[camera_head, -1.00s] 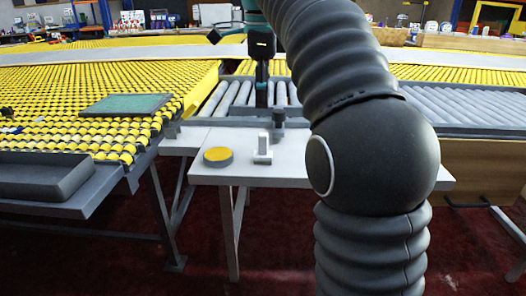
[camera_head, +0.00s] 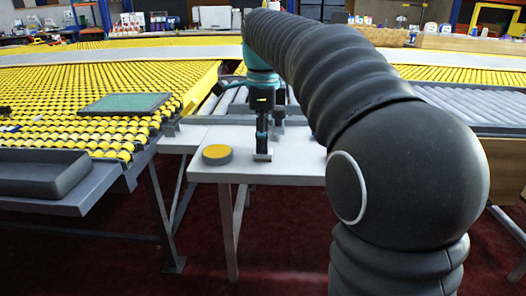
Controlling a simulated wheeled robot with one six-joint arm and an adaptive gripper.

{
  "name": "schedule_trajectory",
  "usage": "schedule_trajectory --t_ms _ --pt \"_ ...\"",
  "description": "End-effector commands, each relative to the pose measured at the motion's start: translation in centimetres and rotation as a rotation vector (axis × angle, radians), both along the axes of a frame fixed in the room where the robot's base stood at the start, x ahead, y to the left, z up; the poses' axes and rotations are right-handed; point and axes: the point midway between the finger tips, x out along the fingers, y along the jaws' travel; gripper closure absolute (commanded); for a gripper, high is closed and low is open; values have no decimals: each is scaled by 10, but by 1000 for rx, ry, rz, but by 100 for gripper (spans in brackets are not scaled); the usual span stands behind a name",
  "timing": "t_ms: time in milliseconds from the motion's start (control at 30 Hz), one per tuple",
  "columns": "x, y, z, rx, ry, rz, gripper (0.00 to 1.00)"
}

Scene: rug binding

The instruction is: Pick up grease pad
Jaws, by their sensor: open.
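A low round grey dish with a flat yellow-orange top (camera_head: 217,153) lies near the front left of the pale table; it looks like the grease pad. A small light stand (camera_head: 262,157) is just to its right, mostly hidden, with only its base showing. My gripper (camera_head: 262,144) points straight down over this stand, to the right of the round pad and apart from it. It is open, though its fingers are small and dark here. I cannot tell whether the fingers touch the stand.
The pale table (camera_head: 300,172) has free room in front and to the right. A dark, partly hidden post stands behind my gripper. Yellow roller conveyors lie to the left, with a green-topped panel (camera_head: 125,103) and a grey tray (camera_head: 40,174). Grey rollers run behind.

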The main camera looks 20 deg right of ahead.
Motion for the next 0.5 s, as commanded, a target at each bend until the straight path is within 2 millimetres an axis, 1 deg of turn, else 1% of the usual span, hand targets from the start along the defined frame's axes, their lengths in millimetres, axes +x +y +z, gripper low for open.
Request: schedule_trajectory --t_ms 233,267,300,367,400,433,467,500 --pt "0 0 -2 0 0 0 50" --pt "0 0 -2 0 0 0 52" --pt "0 0 -2 0 0 0 62" --pt "0 0 -2 0 0 0 78" --pt "0 0 -2 0 0 0 88" --pt "0 0 -2 0 0 0 95" --pt "0 0 -2 0 0 0 100" --pt "0 0 -2 0 0 0 100"
